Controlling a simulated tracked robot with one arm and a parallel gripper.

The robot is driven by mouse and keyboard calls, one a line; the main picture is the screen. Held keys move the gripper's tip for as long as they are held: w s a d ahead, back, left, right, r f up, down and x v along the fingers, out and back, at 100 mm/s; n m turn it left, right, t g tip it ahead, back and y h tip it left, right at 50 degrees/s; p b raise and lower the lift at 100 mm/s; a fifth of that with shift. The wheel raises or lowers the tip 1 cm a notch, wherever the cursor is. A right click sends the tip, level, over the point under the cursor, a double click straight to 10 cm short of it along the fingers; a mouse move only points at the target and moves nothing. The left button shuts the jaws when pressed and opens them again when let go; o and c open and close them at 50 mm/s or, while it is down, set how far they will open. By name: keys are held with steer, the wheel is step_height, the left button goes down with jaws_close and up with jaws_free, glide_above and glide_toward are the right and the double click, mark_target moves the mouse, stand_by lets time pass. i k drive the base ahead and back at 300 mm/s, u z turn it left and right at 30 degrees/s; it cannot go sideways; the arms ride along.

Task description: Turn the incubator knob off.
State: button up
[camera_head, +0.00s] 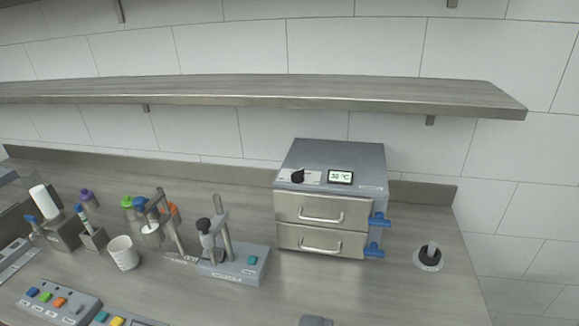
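The incubator (330,157) is a grey metal box on the counter, right of centre, with two closed drawers with bar handles. Its black knob (298,176) sits on the sloped top panel, left of a small lit display (341,177) that seems to read 30 °C. The knob's pointer appears turned up and to the right; its markings are too small to read. A small grey shape at the bottom edge seems to be the tip of my gripper (316,321), well below and apart from the incubator. Its fingers are not visible.
Blue latches (377,219) stick out from the incubator's right side. A stand with a grey base (235,265) is to its left, near a white cup (123,253) and button panels (60,302). A shelf (270,90) overhangs behind. The counter before the incubator is clear.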

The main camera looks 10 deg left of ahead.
mark_target(298, 176)
steer(key=i, duration=0.85)
steer(key=z, duration=0.1)
